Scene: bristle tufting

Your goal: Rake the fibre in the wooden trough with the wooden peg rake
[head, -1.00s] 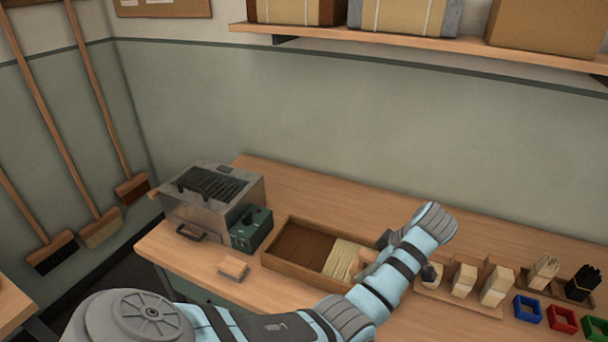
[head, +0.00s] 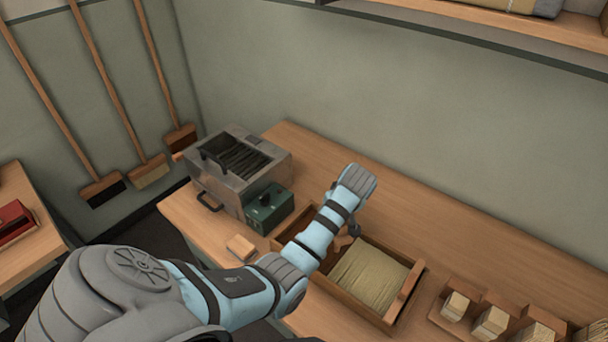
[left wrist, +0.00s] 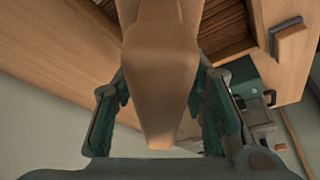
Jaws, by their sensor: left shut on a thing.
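The wooden trough (head: 408,292) stands on the bench, with pale fibre (head: 370,278) in its right part. Brown fibre (left wrist: 222,22) shows in the left wrist view; in the head view my arm hides most of the trough's left part. My left gripper (head: 353,231) is at the left end of the pale fibre. It is shut on the wooden peg rake (left wrist: 160,75), whose tapered wooden body fills the space between the fingers. A bit of the rake (head: 340,243) shows beside the gripper. Its pegs are hidden, so contact with the fibre cannot be told. My right gripper is out of view.
A metal box with a dark grille (head: 240,165) and a green control box (head: 269,208) stand left of the trough. A small wooden block (head: 240,246) lies near the front edge. Several wooden blocks (head: 490,322) stand at the right. The bench behind the trough is clear.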

